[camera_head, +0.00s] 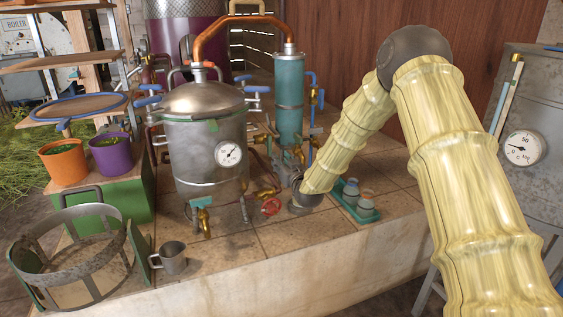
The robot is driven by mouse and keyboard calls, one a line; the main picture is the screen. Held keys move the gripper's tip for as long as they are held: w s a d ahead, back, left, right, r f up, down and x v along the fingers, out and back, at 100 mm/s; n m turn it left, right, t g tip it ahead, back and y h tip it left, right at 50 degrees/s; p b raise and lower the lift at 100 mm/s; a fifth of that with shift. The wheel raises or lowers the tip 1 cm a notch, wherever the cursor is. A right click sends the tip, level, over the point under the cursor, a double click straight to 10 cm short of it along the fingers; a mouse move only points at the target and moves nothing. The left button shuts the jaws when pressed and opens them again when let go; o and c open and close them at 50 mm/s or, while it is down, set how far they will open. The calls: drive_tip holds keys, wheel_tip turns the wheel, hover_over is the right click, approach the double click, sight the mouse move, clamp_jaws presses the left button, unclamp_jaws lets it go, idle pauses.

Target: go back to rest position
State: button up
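My arm, in a pale yellow ribbed sleeve, comes in from the lower right, bends at a dark grey elbow and reaches down to the tiled bench. My gripper (305,203) is at its lower end, a dark grey form close to the tiles just in front of the teal condenser column (289,100). Its fingers cannot be made out, so I cannot tell whether it is open or holds anything. The steel still pot (205,150) with a domed lid and dial gauge stands to its left.
A teal tray (369,217) with two small jars is right of my gripper. A red valve wheel (271,206) and brass fittings lie close on its left. A metal mug (172,258) and hoop basket (103,248) stand front left. The front right bench top is clear.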

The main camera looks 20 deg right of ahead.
drive_tip(key=s+a+f+g+p, duration=0.2)
drive_tip(key=s+a+f+g, duration=0.1)
drive_tip(key=s+f, duration=0.6)
drive_tip(key=s+a+f+g+p, duration=0.1)
drive_tip(key=s+a+f+g, duration=0.15)
drive_tip(key=s+f, duration=0.6)
drive_tip(key=s+a+f+g+p, duration=0.2)
drive_tip(key=s+f+g, duration=0.1)
drive_tip(key=s+f, duration=0.55)
drive_tip(key=s+f+g+p, duration=0.1)
drive_tip(key=s+f+g, duration=0.1)
drive_tip(key=s, duration=1.1)
drive_tip(key=s+a+f+g+p, duration=0.1)
drive_tip(key=s+g, duration=0.3)
drive_tip(key=s, duration=0.9)
drive_tip(key=s+a+f+g+p, duration=0.1)
drive_tip(key=s+f+g+p, duration=0.1)
drive_tip(key=s, duration=1)
drive_tip(key=shift+s+f+g+h, duration=0.3)
drive_tip(key=shift+s+f+g, duration=0.1)
drive_tip(key=shift+f+g, duration=0.3)
